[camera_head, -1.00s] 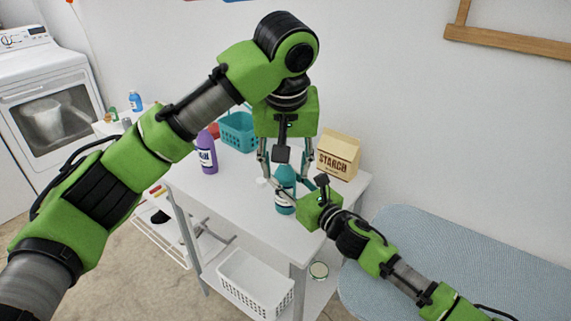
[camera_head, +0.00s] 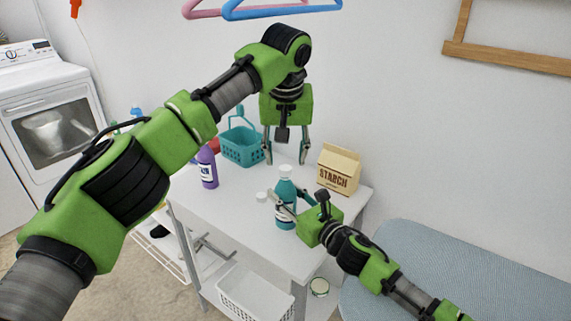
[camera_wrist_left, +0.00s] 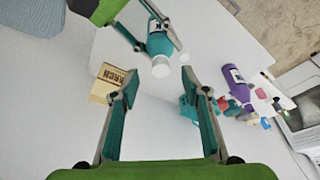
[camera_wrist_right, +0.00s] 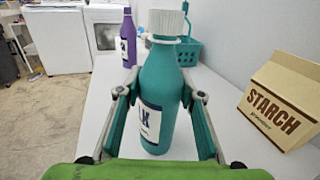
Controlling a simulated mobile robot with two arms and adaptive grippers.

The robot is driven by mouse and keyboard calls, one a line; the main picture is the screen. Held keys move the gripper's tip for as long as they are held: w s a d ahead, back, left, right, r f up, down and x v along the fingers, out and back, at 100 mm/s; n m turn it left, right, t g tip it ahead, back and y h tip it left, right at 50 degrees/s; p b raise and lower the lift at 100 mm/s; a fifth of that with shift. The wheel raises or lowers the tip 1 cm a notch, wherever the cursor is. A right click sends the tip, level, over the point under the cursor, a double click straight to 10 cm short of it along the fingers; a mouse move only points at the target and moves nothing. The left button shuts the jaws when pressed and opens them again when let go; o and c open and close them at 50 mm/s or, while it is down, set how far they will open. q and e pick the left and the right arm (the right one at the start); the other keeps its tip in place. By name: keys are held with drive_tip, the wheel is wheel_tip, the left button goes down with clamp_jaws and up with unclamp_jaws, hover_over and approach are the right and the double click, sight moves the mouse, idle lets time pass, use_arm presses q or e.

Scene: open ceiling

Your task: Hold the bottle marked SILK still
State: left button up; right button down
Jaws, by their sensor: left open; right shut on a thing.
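The teal bottle (camera_head: 284,214) stands upright near the table's front right, with a white label. In the right wrist view the bottle (camera_wrist_right: 160,88) shows part of its label, ending in "LK", and a white cap (camera_wrist_right: 167,20). My right gripper (camera_head: 280,206) is shut around its body, one finger on each side. The left wrist view also shows the bottle (camera_wrist_left: 159,44) in that grip. My left gripper (camera_head: 286,160) is open and empty, above the table behind the bottle and apart from it.
A STARCH box (camera_head: 338,170) stands right of the bottle. A purple bottle (camera_head: 207,168) and a teal basket (camera_head: 242,146) stand at the table's left and back. An ironing board (camera_head: 440,270) lies to the right. Hangers (camera_head: 280,12) hang above.

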sight(285, 167)
use_arm(q)
drive_tip(key=shift+w+f, duration=0.5)
drive_tip(key=shift+f, duration=0.3)
drive_tip(key=shift+w+f, duration=0.5)
drive_tip(key=shift+f, duration=0.3)
drive_tip(key=shift+w+f, duration=0.5)
drive_tip(key=shift+f, duration=0.3)
drive_tip(key=shift+c, duration=0.4)
clamp_jaws()
drive_tip(key=shift+m+h, duration=0.4)
drive_tip(key=shift+m, duration=0.7)
drive_tip(key=m+h, duration=0.1)
drive_tip(key=m, duration=0.4)
drive_tip(key=shift+a+g, duration=0.15)
drive_tip(key=shift+g, duration=0.25)
drive_tip(key=shift+w+r+m+h, duration=0.1)
drive_tip(key=shift+m+h, duration=0.2)
drive_tip(key=shift+m, duration=0.5)
drive_tip(key=shift+w+a+r+m+h, duration=0.1)
drive_tip(key=shift+w+r+m+h, duration=0.1)
drive_tip(key=shift+m, duration=0.35)
drive_tip(key=shift+w+a+r+m+h, duration=0.1)
drive_tip(key=shift+w+m, duration=0.05)
drive_tip(key=shift+m, duration=0.4)
drive_tip(key=shift+s+f+m+g, duration=0.35)
drive_tip(key=shift+m+g, duration=0.15)
drive_tip(key=shift+m, duration=0.5)
